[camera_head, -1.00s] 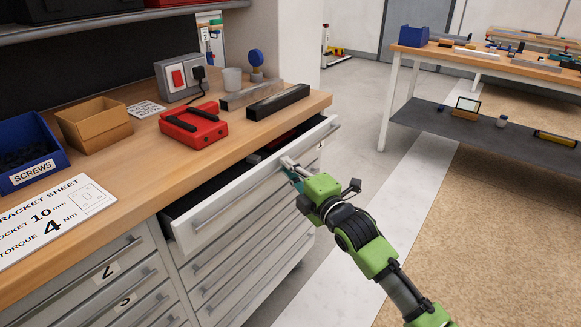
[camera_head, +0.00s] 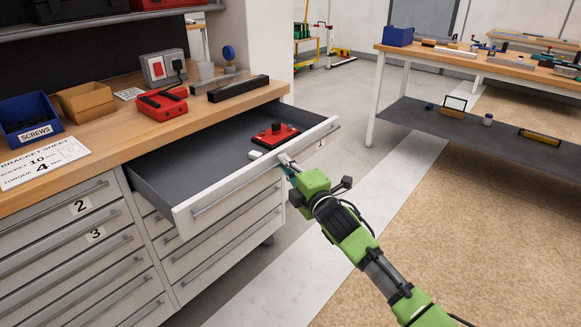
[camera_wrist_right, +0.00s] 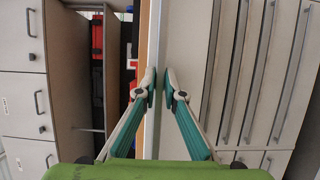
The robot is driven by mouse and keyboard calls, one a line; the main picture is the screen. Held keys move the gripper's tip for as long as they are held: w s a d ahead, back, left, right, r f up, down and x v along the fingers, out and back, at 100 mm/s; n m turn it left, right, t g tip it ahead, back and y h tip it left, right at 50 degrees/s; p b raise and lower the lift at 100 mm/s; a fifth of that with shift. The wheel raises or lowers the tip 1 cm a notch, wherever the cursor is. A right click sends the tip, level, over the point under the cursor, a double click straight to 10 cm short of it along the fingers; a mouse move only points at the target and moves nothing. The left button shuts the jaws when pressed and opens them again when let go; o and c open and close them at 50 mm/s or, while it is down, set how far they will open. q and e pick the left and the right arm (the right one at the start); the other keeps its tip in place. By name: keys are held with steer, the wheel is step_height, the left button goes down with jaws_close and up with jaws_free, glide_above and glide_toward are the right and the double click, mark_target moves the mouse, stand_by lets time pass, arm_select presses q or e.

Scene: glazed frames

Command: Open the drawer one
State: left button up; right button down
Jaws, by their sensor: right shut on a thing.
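Drawer one (camera_head: 262,179) is the top drawer of the right-hand stack, with a "1" label (camera_head: 320,144) on its front. It is pulled well out, and its grey inside (camera_head: 190,160) shows. My right gripper (camera_head: 287,161) is at the drawer's front, right of the middle, shut on its handle (camera_head: 235,192). The right wrist view shows the same fingers (camera_wrist_right: 160,82) closed from both sides on a pale bar (camera_wrist_right: 155,50). The fingers hide the exact contact. My left gripper is not in view.
A red item with black parts (camera_head: 275,135) lies in the drawer. The worktop (camera_head: 110,128) above holds a blue screws bin (camera_head: 29,117), a cardboard bin (camera_head: 86,101) and a red case (camera_head: 161,101). The floor (camera_head: 340,200) before the drawer is clear; another table (camera_head: 480,60) stands at right.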

steer(key=shift+d, duration=0.1)
stand_by(0.3)
steer(key=c, duration=2.4)
jaws_free()
steer(key=v, duration=1.2)
